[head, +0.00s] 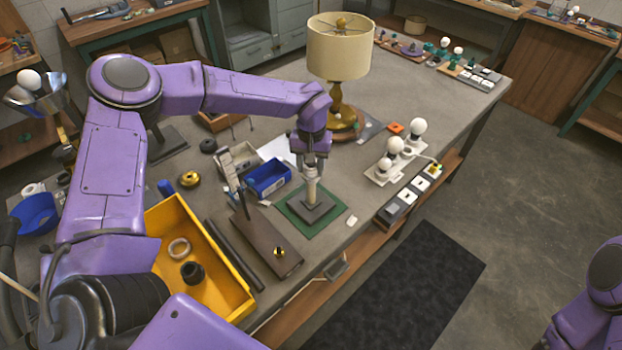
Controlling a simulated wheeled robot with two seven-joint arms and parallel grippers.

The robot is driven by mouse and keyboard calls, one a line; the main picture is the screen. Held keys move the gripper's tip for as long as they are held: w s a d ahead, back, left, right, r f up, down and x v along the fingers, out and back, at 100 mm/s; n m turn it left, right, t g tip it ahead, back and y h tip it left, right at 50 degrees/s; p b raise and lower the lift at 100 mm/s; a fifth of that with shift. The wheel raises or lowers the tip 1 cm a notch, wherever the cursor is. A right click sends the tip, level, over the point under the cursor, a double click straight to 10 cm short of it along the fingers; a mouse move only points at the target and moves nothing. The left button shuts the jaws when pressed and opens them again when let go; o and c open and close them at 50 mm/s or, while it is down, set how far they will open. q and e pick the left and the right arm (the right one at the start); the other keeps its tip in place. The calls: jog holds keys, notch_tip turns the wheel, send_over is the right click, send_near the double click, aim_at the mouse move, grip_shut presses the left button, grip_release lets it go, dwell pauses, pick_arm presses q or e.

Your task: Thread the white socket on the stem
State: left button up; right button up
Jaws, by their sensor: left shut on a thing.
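The lamp base (311,204) is a dark stepped square on a green mat (287,209) near the table's front edge. A pale upright piece rises from its middle. My left gripper (312,174) points straight down above the base, shut on the top of this pale piece, which looks like the white socket (312,183) in line with the stem. The fingers hide much of it. I cannot tell where socket ends and stem begins, or how far it is threaded. My right gripper is out of view; only part of my right arm shows at the right edge.
A lamp with a cream shade (340,50) stands behind the gripper. A blue bin (268,179) is left of the mat, and a yellow tray (235,292) is nearer. White bulbs on a rack (395,163) stand to the right.

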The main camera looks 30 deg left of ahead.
pick_arm(q)
jog(key=shift+s+f, duration=0.25)
jog(key=shift+f, duration=0.1)
jog(key=m, duration=0.3)
jog(key=o, duration=1)
jog(key=shift+o, duration=0.2)
